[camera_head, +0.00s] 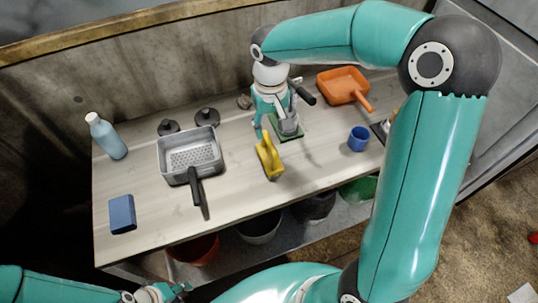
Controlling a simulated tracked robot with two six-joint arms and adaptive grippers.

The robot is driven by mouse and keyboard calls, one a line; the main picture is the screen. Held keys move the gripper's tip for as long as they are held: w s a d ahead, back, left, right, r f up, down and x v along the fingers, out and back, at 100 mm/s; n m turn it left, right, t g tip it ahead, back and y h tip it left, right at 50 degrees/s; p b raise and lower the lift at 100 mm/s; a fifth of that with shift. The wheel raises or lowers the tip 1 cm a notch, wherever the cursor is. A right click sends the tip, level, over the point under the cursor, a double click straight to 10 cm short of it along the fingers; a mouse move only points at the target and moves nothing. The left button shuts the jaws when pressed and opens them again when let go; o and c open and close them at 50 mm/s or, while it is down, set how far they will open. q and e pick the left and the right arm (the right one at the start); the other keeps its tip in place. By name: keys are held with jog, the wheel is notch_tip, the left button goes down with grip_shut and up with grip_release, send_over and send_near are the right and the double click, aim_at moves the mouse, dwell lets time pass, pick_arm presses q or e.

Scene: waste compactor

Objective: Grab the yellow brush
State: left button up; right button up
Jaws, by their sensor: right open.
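The yellow brush (269,161) lies on the workbench, near the middle, with its long side running toward the front edge. My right gripper (277,122) is just behind the brush, pointing down at the bench. It is open, and I see nothing held between its fingers. Whether a finger touches the brush cannot be told from this view. My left gripper (164,292) is low at the bottom edge of the picture, in front of the bench and far from the brush. Its fingers are too small and partly cut off to read.
On the workbench (240,196) stand a grey strainer pan (190,152), blue bottle (106,137), blue sponge (122,213), orange dustpan (344,86), blue cup (358,138) and dark weights (207,117). A grey-green item sits beside my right gripper. Buckets (259,228) stand below. The bench front is mostly clear.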

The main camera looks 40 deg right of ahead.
aim_at(269, 140)
jog(key=shift+s+f, duration=0.1)
jog(key=shift+f, duration=0.75)
jog(key=shift+w+f+p, duration=0.15)
jog(key=shift+f+p, duration=0.2)
jog(key=shift+f, duration=1)
jog(key=shift+w+f+p, duration=0.1)
jog(key=shift+f+p, duration=0.2)
jog(key=shift+f, duration=1.05)
grip_shut()
